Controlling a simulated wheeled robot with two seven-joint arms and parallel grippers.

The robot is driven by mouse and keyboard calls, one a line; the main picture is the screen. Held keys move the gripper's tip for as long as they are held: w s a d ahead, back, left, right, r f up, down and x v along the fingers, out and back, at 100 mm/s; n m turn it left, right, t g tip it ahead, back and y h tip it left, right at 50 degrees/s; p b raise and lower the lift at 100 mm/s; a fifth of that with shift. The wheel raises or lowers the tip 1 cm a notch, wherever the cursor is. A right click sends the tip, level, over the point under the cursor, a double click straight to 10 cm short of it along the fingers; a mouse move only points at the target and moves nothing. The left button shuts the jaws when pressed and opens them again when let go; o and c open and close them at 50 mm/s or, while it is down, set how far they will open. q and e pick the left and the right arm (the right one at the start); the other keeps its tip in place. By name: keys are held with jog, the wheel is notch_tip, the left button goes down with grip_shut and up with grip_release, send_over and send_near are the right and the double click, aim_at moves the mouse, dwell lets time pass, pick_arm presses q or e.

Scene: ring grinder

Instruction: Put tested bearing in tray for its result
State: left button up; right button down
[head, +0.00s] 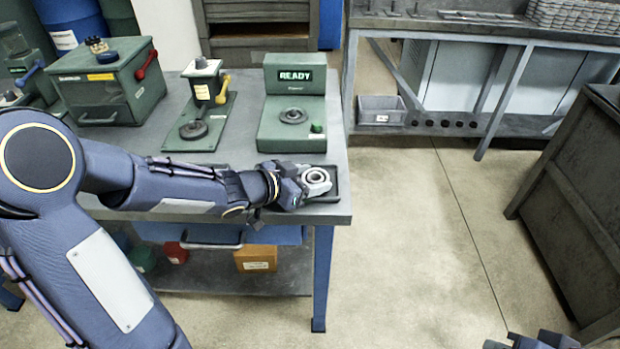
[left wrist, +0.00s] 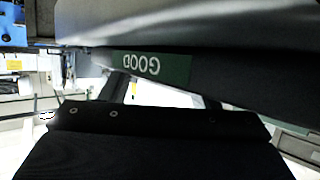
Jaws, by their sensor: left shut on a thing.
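The bearing (head: 316,177), a bright metal ring with a dark centre, is at the front right corner of the bench. My left gripper (head: 304,183) is shut on it, reaching in from the left. A dark shallow tray (head: 331,197) lies around and under it; I cannot tell whether the bearing touches the tray floor. The green tester (head: 295,78) behind shows READY. My right gripper (head: 540,341) is only partly in view at the bottom right.
A green press stand (head: 201,110) and a green box with a red lever (head: 108,85) stand left on the grey bench (head: 240,155). Its right edge is close to the tray. Open floor (head: 430,240) lies to the right. A grey bin (head: 381,108) sits on the far shelf.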

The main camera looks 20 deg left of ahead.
pick_arm(q)
jog(key=o, duration=1.2)
jog(key=shift+f, duration=0.1)
jog(key=shift+o, duration=0.2)
